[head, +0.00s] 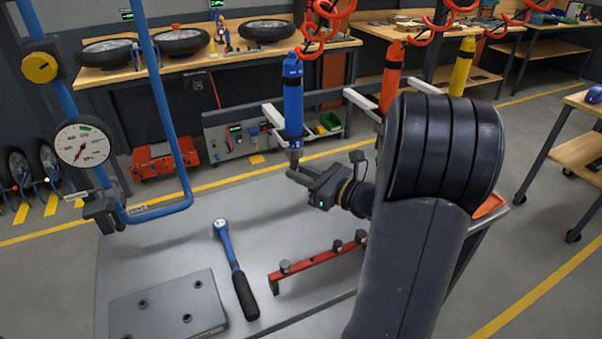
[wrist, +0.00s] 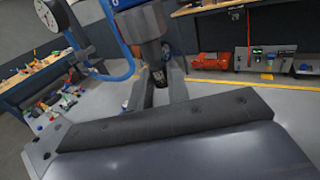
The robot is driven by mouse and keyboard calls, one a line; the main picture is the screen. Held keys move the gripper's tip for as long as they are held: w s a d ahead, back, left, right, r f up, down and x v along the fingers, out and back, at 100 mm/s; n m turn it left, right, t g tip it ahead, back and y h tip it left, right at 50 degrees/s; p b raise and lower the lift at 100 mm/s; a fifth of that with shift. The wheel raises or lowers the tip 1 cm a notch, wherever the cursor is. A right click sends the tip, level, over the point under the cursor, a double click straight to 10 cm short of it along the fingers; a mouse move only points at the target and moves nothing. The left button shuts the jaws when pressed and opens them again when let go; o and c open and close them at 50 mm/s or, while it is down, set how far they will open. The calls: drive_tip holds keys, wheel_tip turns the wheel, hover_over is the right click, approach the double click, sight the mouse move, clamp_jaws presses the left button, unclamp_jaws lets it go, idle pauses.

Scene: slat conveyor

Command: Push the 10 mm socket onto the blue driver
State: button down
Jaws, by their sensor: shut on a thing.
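The blue driver (head: 292,95) hangs upright from a red coiled hose, its grey nose pointing down. Its nose also shows at the top of the wrist view (wrist: 153,52). My gripper (head: 296,173) reaches in from the right, with its fingertips right under the nose. In the wrist view, my gripper (wrist: 159,82) is shut on a small dark socket (wrist: 158,76) just below the nose. The fingers hide part of the socket. I cannot tell whether the socket is around the driver's tip or only touching it. Its size marking is not readable.
A red rail (head: 318,263) with several dark sockets lies on the grey table (head: 165,222). A blue-handled wrench (head: 231,258) and a drilled grey plate (head: 168,308) lie left of it. A dial gauge (head: 83,143) stands left. Orange (head: 391,76) and yellow drivers (head: 461,66) hang right.

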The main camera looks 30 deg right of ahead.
drive_tip(key=shift+r+p, duration=0.3)
drive_tip(key=shift+r, duration=0.15)
drive_tip(key=c, duration=1.4)
unclamp_jaws()
drive_tip(key=shift+o, duration=0.5)
drive_tip(key=o, duration=0.5)
drive_tip(key=b+v, duration=0.1)
drive_tip(key=v, duration=0.9)
drive_tip(key=shift+s+d, duration=0.2)
drive_tip(key=shift+s, duration=0.15)
drive_tip(key=shift+w, duration=0.1)
